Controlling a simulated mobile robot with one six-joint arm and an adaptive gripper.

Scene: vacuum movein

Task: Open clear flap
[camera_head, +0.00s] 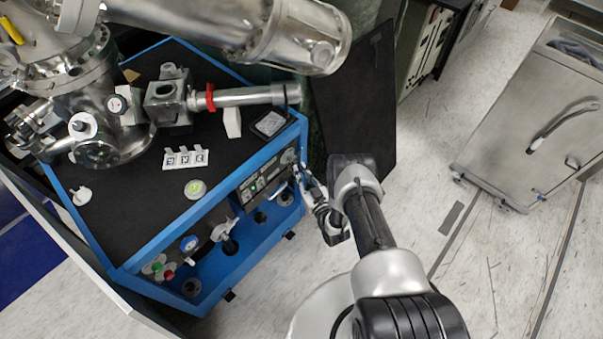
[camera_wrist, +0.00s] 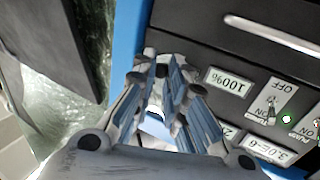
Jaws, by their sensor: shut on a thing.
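My gripper (camera_head: 304,178) is at the right end of the black control panel (camera_head: 262,179) on the blue-framed cart. In the wrist view, the fingertips of my gripper (camera_wrist: 165,72) are close together by the panel's edge, beside the blue frame (camera_wrist: 125,45). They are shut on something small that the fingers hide. I cannot make out the outline of a clear flap in either view. The panel in the wrist view carries a "100%" display (camera_wrist: 229,82), a toggle switch (camera_wrist: 270,105) marked ON and OFF, a "3.0E-6" display (camera_wrist: 270,150) and a green light (camera_wrist: 287,119).
The cart's black top (camera_head: 142,206) bears metal vacuum parts and a green-marked round disc (camera_head: 195,189). Valves and knobs line the shelf below the panel. A dark upright board (camera_head: 362,105) stands behind my wrist. A grey wheeled cabinet (camera_head: 530,110) is at right, with open floor between.

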